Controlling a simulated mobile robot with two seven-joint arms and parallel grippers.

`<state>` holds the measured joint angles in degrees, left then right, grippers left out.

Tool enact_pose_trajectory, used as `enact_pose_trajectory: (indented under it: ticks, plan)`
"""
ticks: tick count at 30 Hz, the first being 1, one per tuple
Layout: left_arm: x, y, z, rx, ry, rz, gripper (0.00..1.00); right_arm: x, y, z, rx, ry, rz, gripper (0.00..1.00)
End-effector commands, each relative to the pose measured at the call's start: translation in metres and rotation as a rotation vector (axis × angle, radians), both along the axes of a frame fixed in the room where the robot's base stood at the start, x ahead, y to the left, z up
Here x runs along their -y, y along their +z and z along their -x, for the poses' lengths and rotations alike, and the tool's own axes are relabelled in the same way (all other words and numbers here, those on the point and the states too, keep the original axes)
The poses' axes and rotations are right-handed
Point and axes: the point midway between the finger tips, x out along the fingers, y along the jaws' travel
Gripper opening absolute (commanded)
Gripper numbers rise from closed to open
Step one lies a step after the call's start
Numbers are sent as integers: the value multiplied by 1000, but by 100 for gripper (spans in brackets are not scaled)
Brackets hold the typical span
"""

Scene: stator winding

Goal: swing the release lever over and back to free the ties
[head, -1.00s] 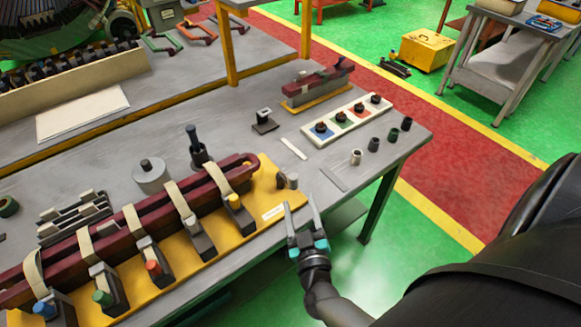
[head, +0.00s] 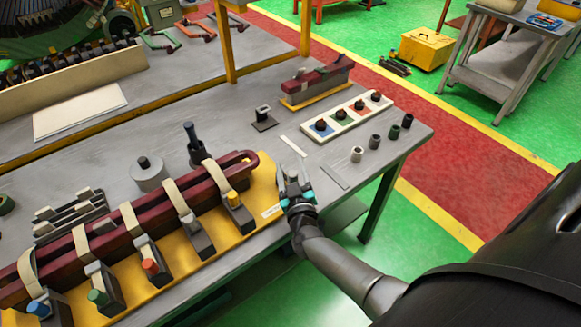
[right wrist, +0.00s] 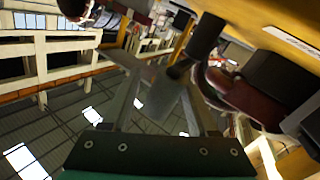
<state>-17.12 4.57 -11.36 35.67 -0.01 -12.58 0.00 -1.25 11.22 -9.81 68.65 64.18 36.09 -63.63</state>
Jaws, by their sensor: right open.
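The maroon coil (head: 110,222) lies on a yellow base plate (head: 262,195), held by several cream ties (head: 174,197) with grey blocks and coloured knobs along the front. In the right wrist view a dark grey cylinder, apparently the lever (right wrist: 204,40), shows beyond and near the open fingers (right wrist: 158,90). I cannot tell whether they touch it. My left gripper is out of view.
A white tray with coloured squares (head: 313,137) and several small cylinders (head: 357,154) lie to the right on the grey table. A grey round weight (head: 150,178) and a dark upright tool (head: 194,150) stand behind the coil. The table's front right edge is close.

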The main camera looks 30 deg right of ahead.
Motion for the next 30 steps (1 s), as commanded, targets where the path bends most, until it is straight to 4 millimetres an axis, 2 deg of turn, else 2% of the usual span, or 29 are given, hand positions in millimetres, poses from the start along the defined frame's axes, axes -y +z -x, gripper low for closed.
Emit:
enact_pose_trajectory:
  ticks: [2, 18, 30]
  plan:
    - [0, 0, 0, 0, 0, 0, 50, 0, 0, 0, 0, 0, 0, 59]
    - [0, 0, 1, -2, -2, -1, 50, 0, 0, 0, 1, 0, 0, 0]
    - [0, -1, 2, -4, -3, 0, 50, 0, 0, 0, 2, 10, 1, 0]
